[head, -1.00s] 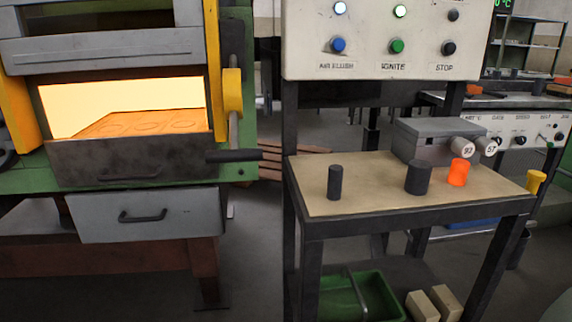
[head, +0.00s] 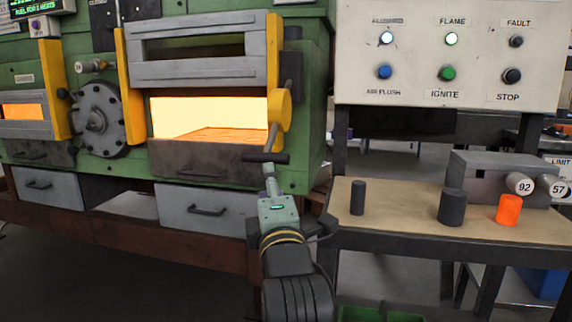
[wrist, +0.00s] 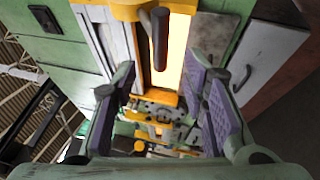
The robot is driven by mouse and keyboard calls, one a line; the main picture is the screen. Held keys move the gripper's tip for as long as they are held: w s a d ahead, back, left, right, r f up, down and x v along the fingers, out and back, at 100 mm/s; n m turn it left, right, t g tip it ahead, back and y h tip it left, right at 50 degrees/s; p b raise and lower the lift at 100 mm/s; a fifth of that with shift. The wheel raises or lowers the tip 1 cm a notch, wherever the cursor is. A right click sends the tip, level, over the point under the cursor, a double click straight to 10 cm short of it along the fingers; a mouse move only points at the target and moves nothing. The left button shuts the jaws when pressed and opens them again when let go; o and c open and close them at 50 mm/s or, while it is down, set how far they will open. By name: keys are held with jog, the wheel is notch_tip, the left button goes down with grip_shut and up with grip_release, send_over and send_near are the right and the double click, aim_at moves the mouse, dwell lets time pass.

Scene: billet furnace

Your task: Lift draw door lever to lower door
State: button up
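The draw door lever is a dark horizontal rod (head: 255,157) at the lower right corner of the bright furnace opening in the head view. It also shows in the wrist view as a dark rod (wrist: 160,40) at the top centre, ahead of the fingers. The grey draw door (head: 200,62) stands raised above the glowing opening (head: 205,117). My gripper (head: 269,172) is just below the lever in the head view. In the wrist view my gripper (wrist: 158,70) is open, its purple-padded fingers spread either side of the rod's line. No contact is clear.
A bench (head: 405,210) to the right holds dark cylinders, a glowing orange billet (head: 510,210) and a grey block. A control panel (head: 447,55) stands above it. A grey drawer (head: 200,210) is below the furnace opening. A second glowing opening (head: 22,112) is at far left.

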aim_at(265, 159)
jog(key=p+x, duration=0.1)
jog(key=p, duration=0.3)
jog(key=p+x, duration=0.1)
jog(key=p, duration=0.4)
jog(key=shift+w+a+r, duration=0.1)
jog(key=shift+w+r, duration=0.2)
jog(key=p, duration=0.3)
jog(key=shift+w, duration=0.1)
jog(key=x, duration=0.2)
jog(key=p+x, duration=0.1)
jog(key=x, duration=0.5)
jog(key=shift+f+p, duration=0.3)
jog(key=shift+p, duration=0.1)
jog(key=shift+c, duration=0.2)
jog(key=c, duration=0.5)
jog(key=shift+f, duration=0.1)
grip_shut()
